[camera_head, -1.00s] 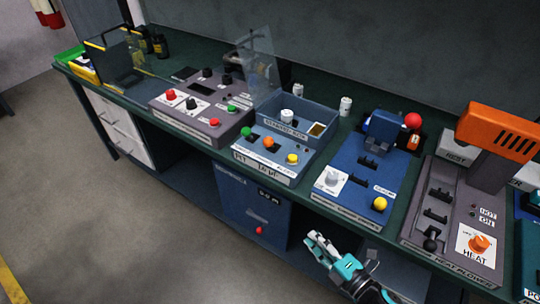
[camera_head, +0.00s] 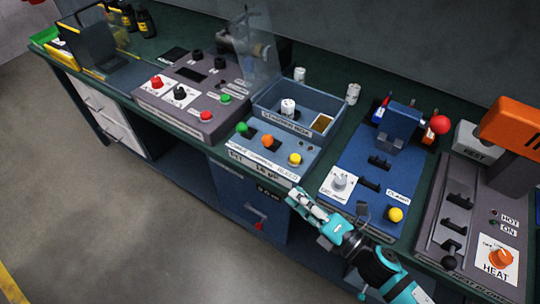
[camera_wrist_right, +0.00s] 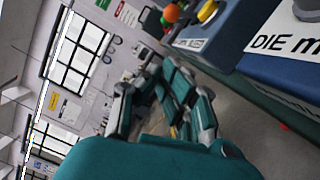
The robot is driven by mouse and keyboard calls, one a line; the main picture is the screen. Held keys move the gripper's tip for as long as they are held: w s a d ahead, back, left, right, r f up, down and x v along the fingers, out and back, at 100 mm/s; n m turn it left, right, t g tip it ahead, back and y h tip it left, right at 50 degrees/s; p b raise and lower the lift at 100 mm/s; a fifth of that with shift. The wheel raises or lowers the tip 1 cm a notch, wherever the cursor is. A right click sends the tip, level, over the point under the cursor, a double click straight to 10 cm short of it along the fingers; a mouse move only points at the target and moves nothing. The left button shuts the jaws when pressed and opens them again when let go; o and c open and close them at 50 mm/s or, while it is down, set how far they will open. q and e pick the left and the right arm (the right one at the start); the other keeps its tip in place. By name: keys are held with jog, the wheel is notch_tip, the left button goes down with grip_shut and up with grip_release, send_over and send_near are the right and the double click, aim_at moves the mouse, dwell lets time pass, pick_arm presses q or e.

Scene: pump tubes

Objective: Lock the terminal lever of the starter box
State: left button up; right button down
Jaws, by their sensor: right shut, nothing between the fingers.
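An open blue-grey box (camera_head: 272,121), whose label seems to read "STARTER BOX", stands on the bench with a white cylinder (camera_head: 288,107) inside. Its sloped front has a green knob (camera_head: 241,127), an orange knob (camera_head: 267,141) and a yellow knob (camera_head: 295,159). I cannot tell which part is the terminal lever. A red ball (camera_head: 440,124) stands by the blue machine to the right. My right gripper (camera_head: 295,196) is shut and empty, in front of the bench edge below the yellow knob. The right wrist view shows its fingers and a yellow knob (camera_wrist_right: 208,11). My left gripper is not in view.
Right of the box are a blue machine (camera_head: 352,160) with a white dial and yellow button, then a grey heater unit (camera_head: 480,210) with an orange top. A grey panel (camera_head: 150,97) with red and green buttons stands left. A blue cabinet (camera_head: 235,196) is below the bench. Open floor lies left.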

aim_at(268, 142)
jog(key=p+x, duration=0.1)
jog(key=x, duration=0.2)
jog(key=d+p+x, duration=0.1)
jog(key=x, duration=0.3)
jog(key=w+r+p+x, duration=0.1)
jog(key=x, duration=0.3)
jog(key=shift+d, duration=0.2)
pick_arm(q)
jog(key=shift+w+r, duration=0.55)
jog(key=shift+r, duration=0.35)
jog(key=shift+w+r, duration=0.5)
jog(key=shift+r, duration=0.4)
pick_arm(e)
jog(key=shift+w, duration=0.75)
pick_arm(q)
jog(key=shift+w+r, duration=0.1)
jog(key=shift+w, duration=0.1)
pick_arm(e)
jog(key=shift+d, duration=0.1)
jog(key=shift+w+r+m+p, duration=0.1)
jog(key=shift+r+m+p, duration=0.2)
jog(key=shift+p, duration=0.3)
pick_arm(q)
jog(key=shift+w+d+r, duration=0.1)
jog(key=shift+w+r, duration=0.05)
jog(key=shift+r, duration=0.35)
